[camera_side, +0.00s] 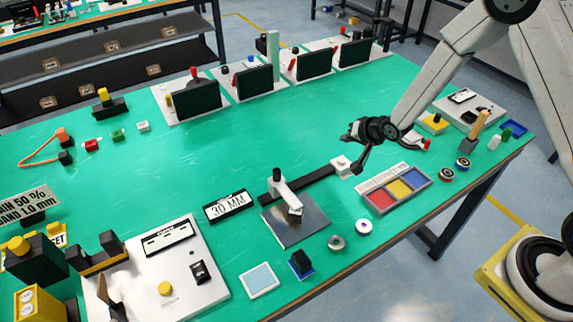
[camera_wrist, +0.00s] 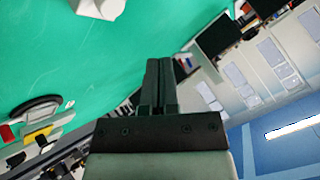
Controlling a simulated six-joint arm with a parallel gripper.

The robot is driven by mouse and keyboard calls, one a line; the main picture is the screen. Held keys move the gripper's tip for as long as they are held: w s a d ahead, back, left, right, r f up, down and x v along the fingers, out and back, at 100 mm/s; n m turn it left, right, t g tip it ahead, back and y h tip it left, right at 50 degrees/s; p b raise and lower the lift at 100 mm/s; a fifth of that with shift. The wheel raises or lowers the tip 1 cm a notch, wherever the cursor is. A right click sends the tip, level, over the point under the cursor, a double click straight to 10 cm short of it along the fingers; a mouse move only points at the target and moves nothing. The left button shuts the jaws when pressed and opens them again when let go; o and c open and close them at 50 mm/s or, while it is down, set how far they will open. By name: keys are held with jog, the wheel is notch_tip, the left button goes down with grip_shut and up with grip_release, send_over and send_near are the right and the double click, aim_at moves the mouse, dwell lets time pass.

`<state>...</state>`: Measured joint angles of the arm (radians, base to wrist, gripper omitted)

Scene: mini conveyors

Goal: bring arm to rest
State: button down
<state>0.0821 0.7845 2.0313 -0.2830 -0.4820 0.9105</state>
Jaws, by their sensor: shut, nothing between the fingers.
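My arm (camera_side: 440,75) reaches in from the upper right over the green table (camera_side: 130,180). My gripper (camera_side: 362,160) hangs over the table, behind the tray with coloured compartments. In the wrist view the two dark fingers of my gripper (camera_wrist: 160,75) are together with nothing between them. In the side view the fingers are small and partly dark against the wrist. No object is held.
Mini conveyors with black screens (camera_side: 196,98) line the back edge. A tray with red, yellow and blue compartments (camera_side: 395,190) lies below my gripper. A metal plate (camera_side: 300,232) with a white-armed device and a "30 MM" sign (camera_side: 229,207) stand left of it. Open green surface lies mid-left.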

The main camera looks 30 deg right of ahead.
jog(key=shift+r, duration=0.1)
dwell(0.3)
jog(key=shift+s+r, duration=0.2)
jog(key=s+a+r+n+g, duration=0.1)
jog(key=s+r+n+g, duration=0.2)
jog(key=s, duration=0.8)
jog(key=s+a+r+n+g+h, duration=0.1)
jog(key=s+r+n+g, duration=0.2)
jog(key=s+r, duration=0.4)
jog(key=s+n, duration=0.1)
jog(key=s, duration=0.3)
jog(key=shift+n+g, duration=0.3)
jog(key=shift+n, duration=0.1)
